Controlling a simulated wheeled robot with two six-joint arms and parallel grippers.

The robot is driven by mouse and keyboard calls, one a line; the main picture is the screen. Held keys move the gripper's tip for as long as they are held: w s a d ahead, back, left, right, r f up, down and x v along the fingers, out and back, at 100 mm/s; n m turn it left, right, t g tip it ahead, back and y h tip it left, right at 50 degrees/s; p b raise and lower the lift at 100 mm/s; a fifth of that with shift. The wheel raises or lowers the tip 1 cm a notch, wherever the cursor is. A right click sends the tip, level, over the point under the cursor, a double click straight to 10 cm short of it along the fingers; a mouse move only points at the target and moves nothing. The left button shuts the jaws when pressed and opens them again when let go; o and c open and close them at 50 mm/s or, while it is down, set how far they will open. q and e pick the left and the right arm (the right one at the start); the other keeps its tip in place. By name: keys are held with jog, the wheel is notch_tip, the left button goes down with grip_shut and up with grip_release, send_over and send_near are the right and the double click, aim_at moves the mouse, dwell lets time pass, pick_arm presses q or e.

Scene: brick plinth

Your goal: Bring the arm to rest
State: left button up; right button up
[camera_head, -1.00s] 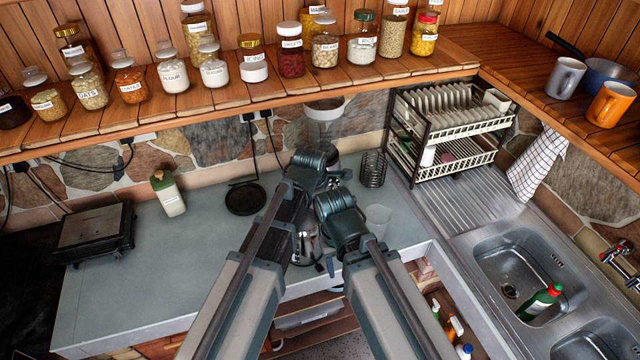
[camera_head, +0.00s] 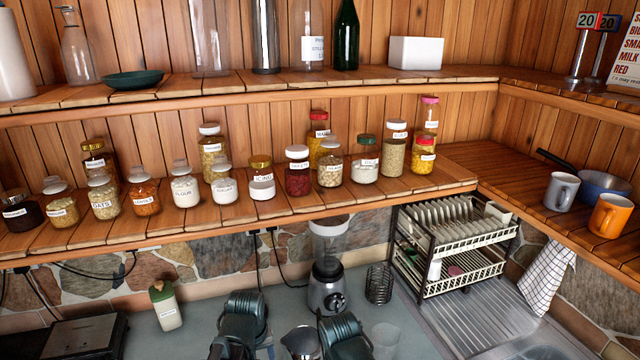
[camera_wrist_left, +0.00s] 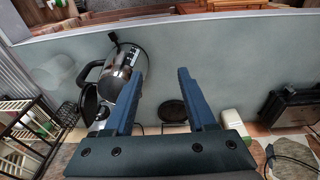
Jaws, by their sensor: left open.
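My left gripper (camera_wrist_left: 160,73) shows in the left wrist view with its two blue fingers apart and nothing between them. It hangs over the grey counter (camera_wrist_left: 215,65). A steel kettle (camera_wrist_left: 118,72) with a black handle stands beside the left-hand finger in that view, partly hidden by it. In the head view, dark green wrist parts of both my arms show at the bottom edge, on either side of the kettle (camera_head: 302,342). The fingers of both grippers are out of sight in the head view.
A blender (camera_head: 327,285) stands behind my arms, below the shelf of labelled jars (camera_head: 297,172). A dish rack (camera_head: 455,245) and draining board are to the right. A milky-looking bottle (camera_head: 166,305) and a black toaster (camera_head: 75,338) are to the left. A glass (camera_head: 386,340) stands near my right arm.

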pick_arm(q)
jog(key=s+a+f+m+b, duration=0.1)
jog(key=s+a+m, duration=0.1)
jog(key=s+m, duration=0.2)
jog(key=s+d+f+m+b, duration=0.1)
jog(key=d+f+b, duration=0.2)
jog(key=f+b, duration=0.4)
jog(key=s+d+f+m+g+b, duration=0.1)
jog(key=d+f+b, duration=0.3)
jog(key=f+b, duration=0.4)
jog(key=s+d+f+m+y+b, duration=0.1)
jog(key=s+d+f+b, duration=0.2)
jog(key=f+b, duration=0.4)
jog(key=shift+s+d+f+g+b, duration=0.15)
jog(key=shift+d+f+g+b, duration=0.15)
jog(key=shift+f+g+b, duration=0.15)
